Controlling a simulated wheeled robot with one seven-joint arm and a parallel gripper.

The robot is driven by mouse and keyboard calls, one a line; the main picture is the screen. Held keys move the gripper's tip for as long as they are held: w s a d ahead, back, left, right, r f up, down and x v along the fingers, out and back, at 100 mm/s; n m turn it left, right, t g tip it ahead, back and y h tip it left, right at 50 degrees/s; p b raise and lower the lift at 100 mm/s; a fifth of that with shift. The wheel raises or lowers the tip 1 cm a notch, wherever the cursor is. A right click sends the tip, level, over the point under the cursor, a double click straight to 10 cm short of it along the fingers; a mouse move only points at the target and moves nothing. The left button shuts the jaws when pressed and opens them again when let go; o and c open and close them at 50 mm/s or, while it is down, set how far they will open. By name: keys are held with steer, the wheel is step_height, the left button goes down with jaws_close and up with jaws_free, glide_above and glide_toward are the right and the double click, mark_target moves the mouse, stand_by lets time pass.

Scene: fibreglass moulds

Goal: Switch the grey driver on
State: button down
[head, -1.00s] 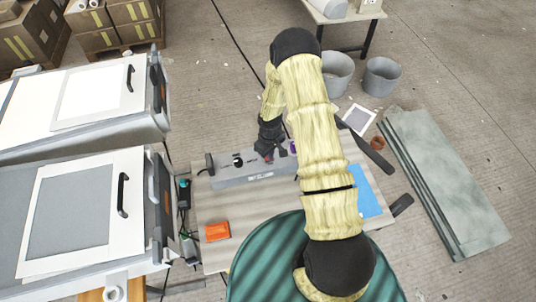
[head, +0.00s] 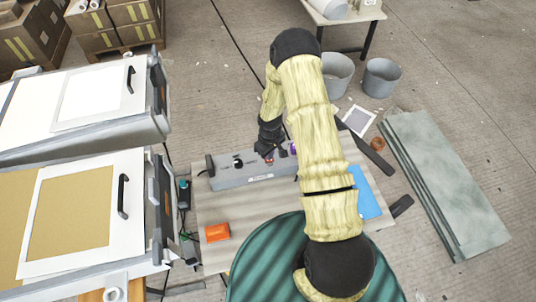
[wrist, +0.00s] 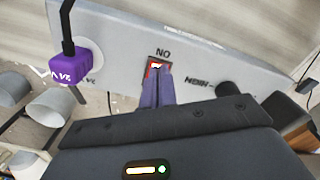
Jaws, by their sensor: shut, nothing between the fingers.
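The grey driver (head: 235,180) is a long grey box on the table in the head view. In the wrist view its face (wrist: 215,62) fills the top, with a red rocker switch (wrist: 155,66) beside upside-down ON lettering. My gripper (wrist: 157,78) is shut and empty, its fingertips at the switch and covering its lower part. Whether they still touch it I cannot tell. It also shows over the driver in the head view (head: 267,156). A purple plug (wrist: 76,68) with a black cable sits left of the switch, and a black knob (wrist: 229,90) right of it.
The near mould's lid (head: 130,165) at left has a tan, see-through-looking window (head: 70,215); the far mould's window (head: 90,97) is pale grey. An orange block (head: 217,232) and a blue sheet (head: 365,195) lie on the table (head: 215,258). Grey buckets (head: 381,78) stand behind.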

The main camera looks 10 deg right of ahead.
steer(key=shift+r+p, duration=1.7)
steer(key=shift+r, duration=1.2)
steer(key=s+r+m+t, duration=0.1)
steer(key=s+r+m, duration=0.3)
steer(key=r, duration=1.5)
steer(key=s+r+m+t, duration=0.1)
steer(key=s+r+m, duration=0.1)
steer(key=s+r, duration=0.9)
steer(key=shift+s+t, duration=0.3)
steer(key=shift+s, duration=0.9)
